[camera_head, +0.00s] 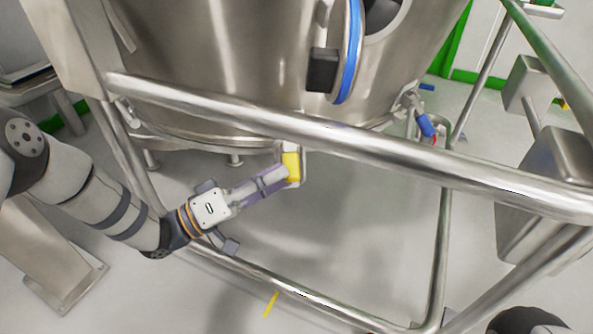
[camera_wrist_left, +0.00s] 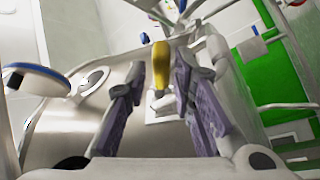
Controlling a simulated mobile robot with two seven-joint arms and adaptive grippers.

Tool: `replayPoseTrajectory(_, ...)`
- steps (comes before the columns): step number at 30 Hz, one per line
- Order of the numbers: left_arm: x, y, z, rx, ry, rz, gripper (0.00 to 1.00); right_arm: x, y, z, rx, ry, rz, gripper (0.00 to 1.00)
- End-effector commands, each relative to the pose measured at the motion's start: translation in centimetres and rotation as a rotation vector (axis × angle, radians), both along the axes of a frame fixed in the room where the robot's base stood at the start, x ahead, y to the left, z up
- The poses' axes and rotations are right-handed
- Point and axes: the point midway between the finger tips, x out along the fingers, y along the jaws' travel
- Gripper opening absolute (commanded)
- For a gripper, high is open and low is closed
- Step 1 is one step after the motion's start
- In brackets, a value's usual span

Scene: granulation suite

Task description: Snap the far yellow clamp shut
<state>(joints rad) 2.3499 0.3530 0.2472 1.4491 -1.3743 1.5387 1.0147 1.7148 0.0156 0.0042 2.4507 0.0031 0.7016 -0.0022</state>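The yellow clamp (camera_head: 291,165) is on the lower edge of the steel vessel, just behind the upper rail in the head view. Whether a finger touches the clamp in depth I cannot tell. The clamp's latch is too small to read. My right gripper is not in view.
A thick steel rail (camera_head: 350,146) crosses in front of the vessel (camera_head: 215,60), above my left gripper. A lower rail (camera_head: 320,303) runs below it. A blue-handled fitting (camera_head: 425,125) is to the right. Grey boxes (camera_head: 560,190) stand at far right. Open floor lies below the vessel.

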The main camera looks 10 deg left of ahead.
Motion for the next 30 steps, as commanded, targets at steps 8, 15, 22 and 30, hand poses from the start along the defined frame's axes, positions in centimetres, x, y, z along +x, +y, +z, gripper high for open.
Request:
replayPoseTrajectory(8, 2.0, -3.3, 0.8, 0.001, 0.002, 0.001, 0.23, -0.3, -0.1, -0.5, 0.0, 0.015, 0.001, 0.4)
replayPoseTrajectory(15, 2.2, -3.5, 0.9, 0.002, 0.002, 0.002, 0.23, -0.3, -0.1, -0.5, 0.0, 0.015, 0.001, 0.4)
replayPoseTrajectory(22, 2.2, -3.5, 0.9, 0.001, 0.002, 0.002, 0.0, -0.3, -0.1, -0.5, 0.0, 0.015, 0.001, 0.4)
replayPoseTrajectory(30, 2.0, -3.5, 1.1, -0.003, 0.021, 0.002, 0.0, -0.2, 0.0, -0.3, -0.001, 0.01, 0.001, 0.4)
